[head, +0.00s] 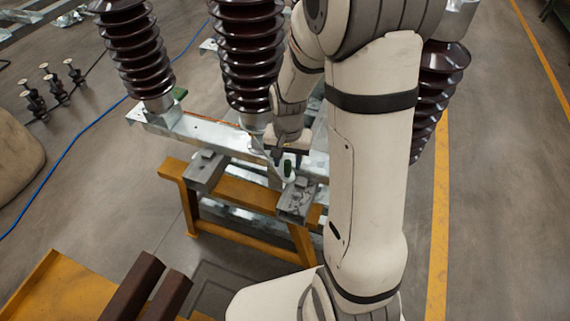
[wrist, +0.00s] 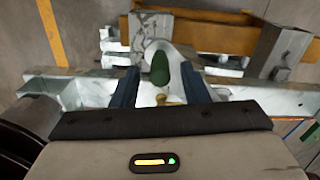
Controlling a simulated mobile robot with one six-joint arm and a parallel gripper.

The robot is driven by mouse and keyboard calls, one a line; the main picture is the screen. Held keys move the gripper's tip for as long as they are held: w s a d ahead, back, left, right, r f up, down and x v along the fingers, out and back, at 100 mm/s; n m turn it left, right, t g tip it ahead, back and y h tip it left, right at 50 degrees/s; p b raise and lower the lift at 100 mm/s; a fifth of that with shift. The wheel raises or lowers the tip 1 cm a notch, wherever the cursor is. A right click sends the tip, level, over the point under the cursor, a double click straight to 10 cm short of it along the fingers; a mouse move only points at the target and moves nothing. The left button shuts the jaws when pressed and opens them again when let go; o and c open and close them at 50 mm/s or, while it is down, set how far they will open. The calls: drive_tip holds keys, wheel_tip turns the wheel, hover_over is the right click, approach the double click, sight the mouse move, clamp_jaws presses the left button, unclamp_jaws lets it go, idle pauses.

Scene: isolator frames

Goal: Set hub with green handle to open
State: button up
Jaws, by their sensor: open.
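The green handle (wrist: 160,70) shows in the wrist view between the two fingers of my gripper (wrist: 160,88), with a gap on each side. Its hub is mostly hidden; a pale curved metal piece (wrist: 185,52) shows beside the handle. In the head view the green handle (head: 287,169) is small, at the metal frame between the two grey blocks. My gripper (head: 284,158) is open right at the handle and reaches down from above. I cannot tell from these views whether a finger touches it.
Dark ribbed insulators (head: 135,50) stand on the galvanized beam (head: 205,133). An orange trestle (head: 245,193) with grey blocks (head: 205,171) carries the frame. A blue cable (head: 75,145) lies on the floor at left. Brown bars (head: 135,288) lie at the lower left.

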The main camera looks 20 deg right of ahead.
drive_tip(key=shift+f, duration=1.35)
drive_tip(key=shift+c, duration=0.3)
clamp_jaws()
